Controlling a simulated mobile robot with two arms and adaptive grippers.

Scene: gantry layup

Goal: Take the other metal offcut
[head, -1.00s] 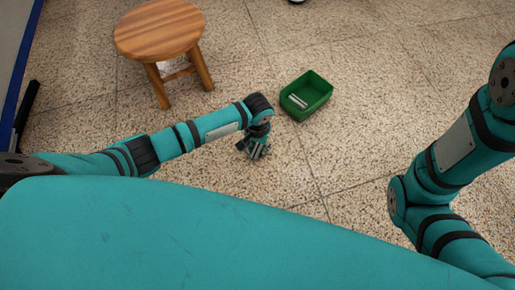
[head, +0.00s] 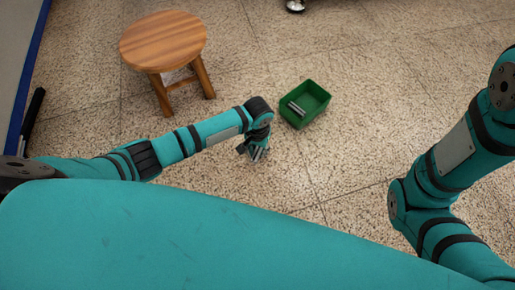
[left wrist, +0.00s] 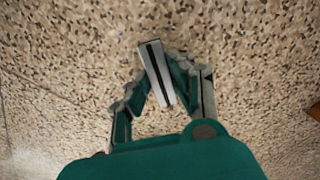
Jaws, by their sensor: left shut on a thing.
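My left gripper (head: 256,152) hangs low over the floor, left of the green bin. In the left wrist view, my left gripper (left wrist: 160,92) is shut on a metal offcut (left wrist: 152,62), a short grey bar with a dark groove along it. The bar sticks out past the fingertips. Another metal offcut (head: 296,108) lies inside the green bin (head: 318,93), against its left side. My right arm shows at the right edge of the head view, but its gripper is out of frame.
A round wooden stool (head: 163,40) stands behind and left of my left gripper. The speckled tile floor (head: 400,90) is clear to the right of the bin. A wheel (head: 296,5) shows at the top edge.

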